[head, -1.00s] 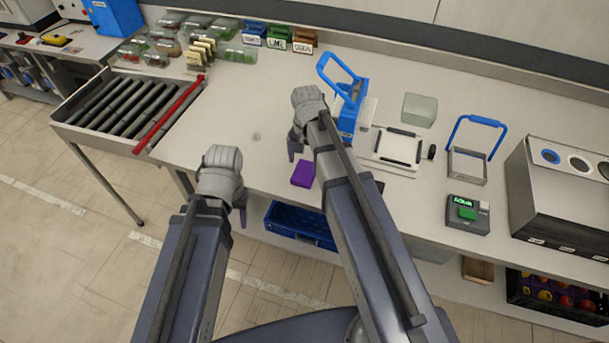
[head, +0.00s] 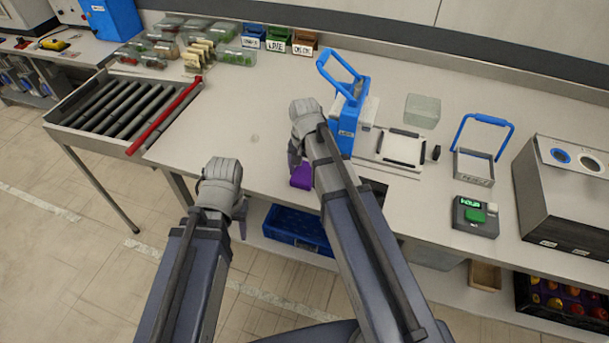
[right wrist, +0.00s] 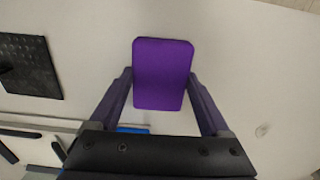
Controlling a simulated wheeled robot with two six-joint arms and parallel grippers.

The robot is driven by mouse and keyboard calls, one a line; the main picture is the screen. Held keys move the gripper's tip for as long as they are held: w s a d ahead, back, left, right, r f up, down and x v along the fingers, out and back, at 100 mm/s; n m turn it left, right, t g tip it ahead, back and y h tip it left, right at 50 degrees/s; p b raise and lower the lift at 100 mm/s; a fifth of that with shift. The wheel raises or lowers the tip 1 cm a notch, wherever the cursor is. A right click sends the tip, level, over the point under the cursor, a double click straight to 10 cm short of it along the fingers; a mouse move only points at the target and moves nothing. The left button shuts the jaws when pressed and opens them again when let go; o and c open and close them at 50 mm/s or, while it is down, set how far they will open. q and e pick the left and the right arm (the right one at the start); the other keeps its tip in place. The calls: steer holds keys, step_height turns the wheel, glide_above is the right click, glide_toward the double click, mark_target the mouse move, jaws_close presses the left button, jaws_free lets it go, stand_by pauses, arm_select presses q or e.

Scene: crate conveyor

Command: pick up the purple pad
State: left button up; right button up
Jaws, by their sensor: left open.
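The purple pad (head: 301,177) lies at the front edge of the white table, partly covered by my right gripper (head: 297,158). In the right wrist view the whole face of the pad (right wrist: 163,73) shows, between the two fingertips of my right gripper (right wrist: 160,73). One finger is at each side edge; I cannot tell whether they touch the pad. My left gripper (head: 222,212) is open and empty, in front of the table edge, left of the pad.
A blue-handled press (head: 347,120) stands just behind my right gripper. A clear block (head: 422,110) and a grey device with a green button (head: 475,216) are to the right. A roller conveyor (head: 122,108) is at left. The table between conveyor and press is mostly clear.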

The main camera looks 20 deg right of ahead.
mark_target(304, 172)
steer(key=c, duration=0.9)
arm_select(q)
step_height(304, 172, up, 10)
steer(key=p, duration=1)
arm_select(e)
step_height(304, 172, up, 10)
steer(key=shift+r, duration=0.1)
